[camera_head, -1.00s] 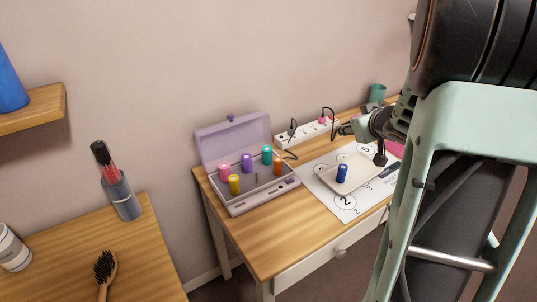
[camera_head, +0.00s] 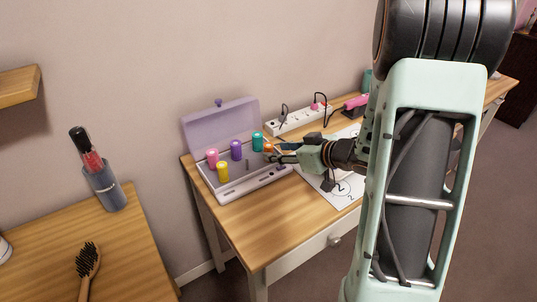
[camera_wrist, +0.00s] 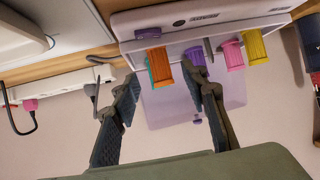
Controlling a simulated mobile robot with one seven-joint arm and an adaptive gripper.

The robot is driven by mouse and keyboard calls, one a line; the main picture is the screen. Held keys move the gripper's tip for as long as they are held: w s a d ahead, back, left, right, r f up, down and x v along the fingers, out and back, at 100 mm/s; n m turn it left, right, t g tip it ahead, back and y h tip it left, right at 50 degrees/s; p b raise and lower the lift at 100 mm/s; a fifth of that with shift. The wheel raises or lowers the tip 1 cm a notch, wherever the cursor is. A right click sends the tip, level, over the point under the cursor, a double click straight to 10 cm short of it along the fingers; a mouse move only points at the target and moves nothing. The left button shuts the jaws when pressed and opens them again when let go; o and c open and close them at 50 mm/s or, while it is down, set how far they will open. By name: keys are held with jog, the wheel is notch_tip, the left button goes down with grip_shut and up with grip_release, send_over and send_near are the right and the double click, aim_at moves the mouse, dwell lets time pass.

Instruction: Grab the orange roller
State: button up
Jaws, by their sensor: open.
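The orange roller (camera_head: 268,147) stands in the right part of the lilac case (camera_head: 238,193), partly hidden by my gripper (camera_head: 277,153). In the wrist view, the orange roller (camera_wrist: 159,70) shows between the two fingertips of my gripper (camera_wrist: 160,75). The fingers are spread, with a gap on each side of the roller. A teal roller (camera_head: 257,141) stands just behind it and is mostly hidden in the wrist view. Purple (camera_head: 236,150), pink (camera_head: 212,158) and yellow (camera_head: 222,172) rollers stand farther left in the case.
The case's lid (camera_head: 215,125) stands open at the back. A white power strip (camera_head: 298,120) with plugs and cords lies behind my gripper. A thin peg (camera_head: 248,165) rises in the case. A hairbrush (camera_head: 88,260) lies on the separate left table.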

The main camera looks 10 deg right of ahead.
aim_at(272, 151)
jog(key=b+x, duration=0.1)
jog(key=x, duration=0.4)
jog(key=shift+a, duration=0.1)
jog(key=c, duration=1.1)
jog(key=shift+r, duration=0.1)
